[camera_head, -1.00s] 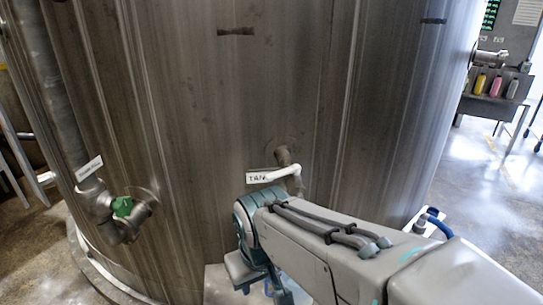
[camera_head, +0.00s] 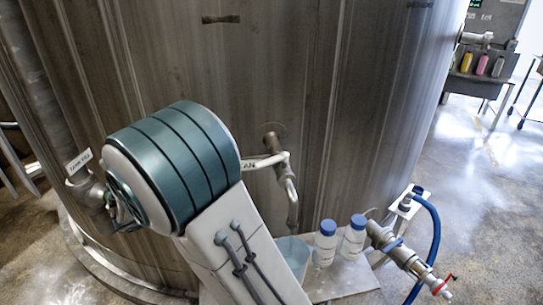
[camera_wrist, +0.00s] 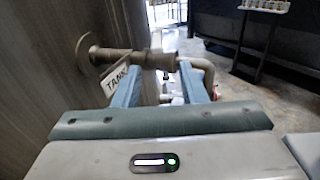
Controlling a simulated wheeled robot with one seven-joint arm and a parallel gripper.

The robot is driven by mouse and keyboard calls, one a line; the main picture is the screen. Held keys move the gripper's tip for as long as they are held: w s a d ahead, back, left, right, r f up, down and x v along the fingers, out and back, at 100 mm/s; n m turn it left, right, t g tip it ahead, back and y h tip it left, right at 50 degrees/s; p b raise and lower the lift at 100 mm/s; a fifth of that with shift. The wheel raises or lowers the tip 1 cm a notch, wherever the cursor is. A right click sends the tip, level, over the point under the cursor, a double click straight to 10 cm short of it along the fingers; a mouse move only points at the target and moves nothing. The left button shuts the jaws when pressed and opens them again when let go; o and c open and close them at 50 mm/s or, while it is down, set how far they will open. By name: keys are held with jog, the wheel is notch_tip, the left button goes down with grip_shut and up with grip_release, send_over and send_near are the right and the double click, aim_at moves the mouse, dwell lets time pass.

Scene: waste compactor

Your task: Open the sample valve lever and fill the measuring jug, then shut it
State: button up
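I see no liquid flowing. In the wrist view, my gripper (camera_wrist: 160,85) is open, its two blue fingers apart just in front of the valve pipe (camera_wrist: 135,58) and its tag (camera_wrist: 118,76). The fingers overlap the pipe in this view; I cannot tell whether they touch it. The head view hides the gripper behind my arm.
Two white bottles with blue caps (camera_head: 325,243) (camera_head: 352,237) stand right of the jug on a metal shelf (camera_head: 345,280). A pipe fitting with a red handle (camera_head: 405,262) and a blue hose (camera_head: 435,235) are further right. Another valve pipe (camera_head: 85,185) is at left.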

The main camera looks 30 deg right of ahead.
jog(key=p, duration=0.2)
send_near(283, 155)
jog(key=d, duration=0.7)
jog(key=shift+w+f, duration=0.15)
jog(key=shift+w, duration=0.1)
grip_shut()
jog(key=shift+d, duration=0.1)
